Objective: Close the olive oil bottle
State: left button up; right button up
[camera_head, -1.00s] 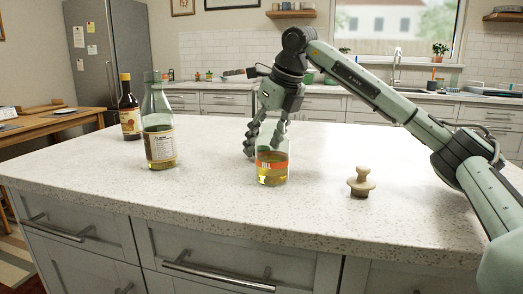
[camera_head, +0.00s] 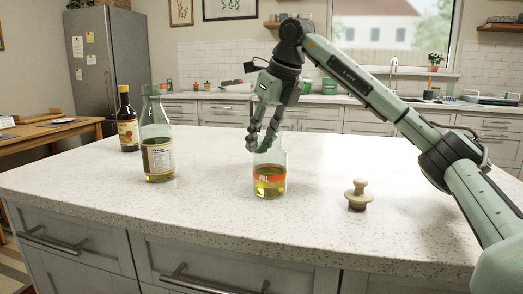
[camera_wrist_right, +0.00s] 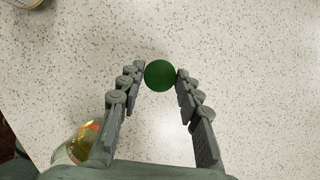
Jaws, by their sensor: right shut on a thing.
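A tall green-tinted glass bottle (camera_head: 158,128) with a white label stands upright on the counter at the left in the head view. A shorter clear bottle (camera_head: 270,180) with an orange label and yellow liquid stands near the middle. I cannot tell for sure which one is the olive oil. My right gripper (camera_head: 261,150) is just behind and above the shorter bottle. In the right wrist view, this gripper (camera_wrist_right: 160,76) is shut on a round green cap (camera_wrist_right: 160,75) at its fingertips, above the counter. The shorter bottle (camera_wrist_right: 85,143) shows at lower left there. My left gripper is not in view.
A dark bottle (camera_head: 127,118) with a yellow cap stands at the back left. A wooden knobbed object (camera_head: 357,195) stands right of the shorter bottle.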

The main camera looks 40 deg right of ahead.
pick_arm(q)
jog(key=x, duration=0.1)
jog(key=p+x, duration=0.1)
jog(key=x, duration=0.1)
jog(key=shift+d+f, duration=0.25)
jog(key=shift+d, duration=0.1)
pick_arm(e)
jog(key=w+a+r, duration=0.3)
jog(key=a+r, duration=0.4)
jog(key=a, duration=0.4)
jog(key=shift+w, duration=0.35)
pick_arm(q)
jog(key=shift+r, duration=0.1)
pick_arm(e)
jog(key=shift+r, duration=0.1)
